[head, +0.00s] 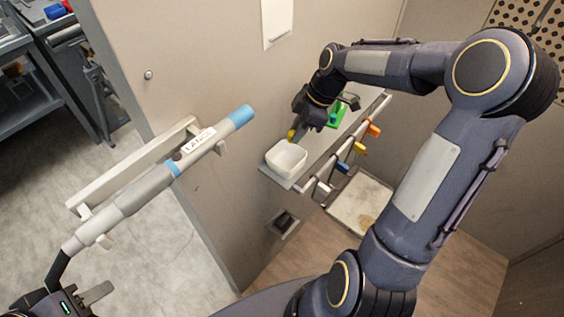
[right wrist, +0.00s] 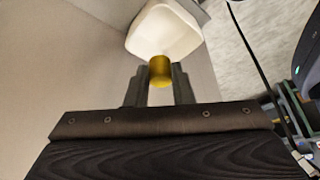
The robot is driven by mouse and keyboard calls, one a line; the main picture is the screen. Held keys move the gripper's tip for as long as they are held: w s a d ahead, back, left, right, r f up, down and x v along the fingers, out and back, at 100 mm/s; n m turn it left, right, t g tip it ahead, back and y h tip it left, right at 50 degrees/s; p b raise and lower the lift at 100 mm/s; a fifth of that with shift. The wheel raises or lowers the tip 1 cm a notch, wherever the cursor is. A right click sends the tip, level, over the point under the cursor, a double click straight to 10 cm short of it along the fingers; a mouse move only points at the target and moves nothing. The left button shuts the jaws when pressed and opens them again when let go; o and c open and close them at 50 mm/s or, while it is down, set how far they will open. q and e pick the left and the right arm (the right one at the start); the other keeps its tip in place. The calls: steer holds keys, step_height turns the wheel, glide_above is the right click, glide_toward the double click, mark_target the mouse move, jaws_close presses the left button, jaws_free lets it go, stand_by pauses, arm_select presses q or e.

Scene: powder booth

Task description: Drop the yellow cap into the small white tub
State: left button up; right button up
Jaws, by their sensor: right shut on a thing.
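The yellow cap (right wrist: 160,72) is pinched between the two fingers of my right gripper (right wrist: 159,84). In the head view the cap (head: 291,135) is a small yellow spot at the tip of my right gripper (head: 294,130), partly hidden. The small white tub (head: 287,158) stands open at the near left end of the shelf, just below the cap. In the right wrist view the tub (right wrist: 163,32) is just beyond the cap. My left gripper (head: 82,292) is at the bottom left corner, only partly in view; its opening is unclear.
A grey shelf (head: 317,157) on the booth wall carries a green item (head: 337,114). Coloured clips (head: 360,148) hang on its front rail. A lance (head: 150,187) with blue bands rests on a wall rack left of the tub. A pale tray (head: 361,203) lies below the shelf.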

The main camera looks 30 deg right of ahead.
steer(key=b, duration=0.4)
glide_above(296, 162)
step_height(296, 162, down, 6)
steer(key=shift+r, duration=0.15)
steer(key=o, duration=1)
steer(key=v, duration=0.8)
